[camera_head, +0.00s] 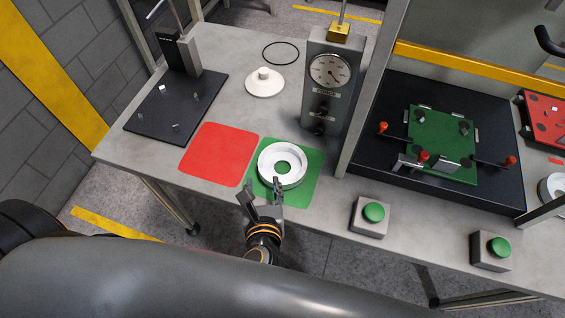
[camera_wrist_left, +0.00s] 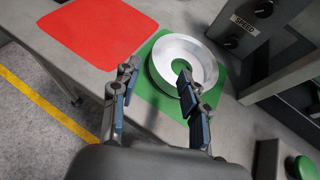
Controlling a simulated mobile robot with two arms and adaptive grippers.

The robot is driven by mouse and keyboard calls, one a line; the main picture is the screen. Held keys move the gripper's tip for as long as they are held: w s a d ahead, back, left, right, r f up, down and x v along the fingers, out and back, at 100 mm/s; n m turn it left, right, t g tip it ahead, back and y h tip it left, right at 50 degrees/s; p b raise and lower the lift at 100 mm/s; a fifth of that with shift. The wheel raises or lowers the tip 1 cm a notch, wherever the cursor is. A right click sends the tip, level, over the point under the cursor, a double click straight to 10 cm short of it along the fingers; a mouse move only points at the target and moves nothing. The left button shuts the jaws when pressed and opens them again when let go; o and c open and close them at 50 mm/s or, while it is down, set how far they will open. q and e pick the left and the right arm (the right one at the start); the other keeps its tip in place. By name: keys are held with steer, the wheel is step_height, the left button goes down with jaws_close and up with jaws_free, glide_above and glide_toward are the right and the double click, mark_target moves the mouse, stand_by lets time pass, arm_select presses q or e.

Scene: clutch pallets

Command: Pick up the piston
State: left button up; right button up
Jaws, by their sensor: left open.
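A white ring-shaped part (camera_head: 283,148), which I take for the piston, lies flat on the green square (camera_head: 309,188) near the table's front edge. It has a round central hole and also shows in the left wrist view (camera_wrist_left: 158,65). My left gripper (camera_head: 260,190) is open at the ring's near side, with its fingers spread and nothing held. In the left wrist view its fingertips (camera_wrist_left: 158,75) stand apart; the right finger overlaps the ring's near part and the left one is beside the ring. I cannot tell whether either finger touches it. My right gripper is not in view.
A red square (camera_head: 219,154) lies left of the green one. A grey gauge unit (camera_head: 317,105) stands close behind right. A white disc with a knob (camera_head: 264,83) and a thin black ring (camera_head: 281,53) lie behind. Green button boxes (camera_head: 369,217) stand right along the front edge.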

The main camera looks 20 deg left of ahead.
mark_target(261, 164)
arm_select(q)
steer(key=x, duration=0.3)
steer(key=shift+w+a, duration=0.1)
steer(key=shift+w, duration=0.2)
steer(key=shift+w+a+f+p, duration=0.25)
steer(key=shift+w+p, duration=0.15)
steer(key=shift+p, duration=0.15)
steer(key=p+x, duration=0.1)
steer(key=x, duration=0.2)
steer(key=shift+w+a+f, duration=0.1)
steer(key=shift+w+f, duration=0.05)
steer(key=shift+f, duration=0.15)
steer(key=shift+w+a+f, duration=0.15)
steer(key=shift+w+f, duration=0.15)
steer(key=shift+c, duration=0.3)
jaws_close()
steer(key=shift+r, duration=0.1)
